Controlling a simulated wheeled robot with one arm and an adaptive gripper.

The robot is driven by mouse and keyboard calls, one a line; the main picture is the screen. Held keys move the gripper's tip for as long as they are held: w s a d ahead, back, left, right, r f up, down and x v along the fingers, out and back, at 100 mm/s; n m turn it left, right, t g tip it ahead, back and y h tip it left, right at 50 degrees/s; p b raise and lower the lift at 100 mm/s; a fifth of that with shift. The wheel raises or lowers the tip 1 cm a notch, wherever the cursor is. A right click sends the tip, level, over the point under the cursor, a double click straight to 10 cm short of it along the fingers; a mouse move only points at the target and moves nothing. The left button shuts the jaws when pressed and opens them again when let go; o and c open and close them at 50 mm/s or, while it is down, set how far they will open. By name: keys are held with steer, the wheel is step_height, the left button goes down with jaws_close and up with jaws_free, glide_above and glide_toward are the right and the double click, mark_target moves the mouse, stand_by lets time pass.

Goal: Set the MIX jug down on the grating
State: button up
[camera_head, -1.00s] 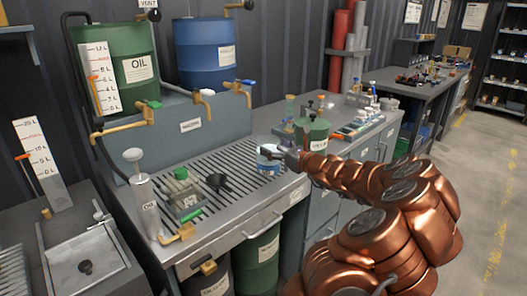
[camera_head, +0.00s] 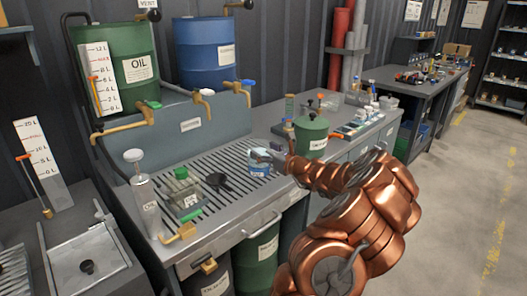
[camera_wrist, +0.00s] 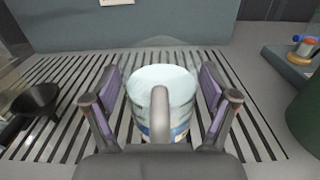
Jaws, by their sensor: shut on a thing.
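The MIX jug (camera_head: 260,161) is a small pale jug with a blue label band, at the right part of the grating (camera_head: 222,160). In the wrist view the jug (camera_wrist: 160,84) stands upright and looks empty, its handle towards me. My gripper (camera_head: 280,158) is shut on the jug, and in the wrist view its two fingers (camera_wrist: 160,108) lie on either side of it. The jug's base is hidden, so I cannot tell whether it touches the slats of the grating.
A black funnel (camera_head: 218,182) and a green-capped clear container (camera_head: 183,192) stand left of the jug. A green can (camera_head: 311,137) stands close on the right. Taps (camera_head: 203,97) jut out above the back of the grating. Bare slats lie around the jug.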

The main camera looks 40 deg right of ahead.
steer(key=shift+f, duration=0.1)
steer(key=o, duration=1.5)
steer(key=s+b, duration=0.1)
steer(key=s, duration=1.1)
steer(key=shift+a, duration=0.15)
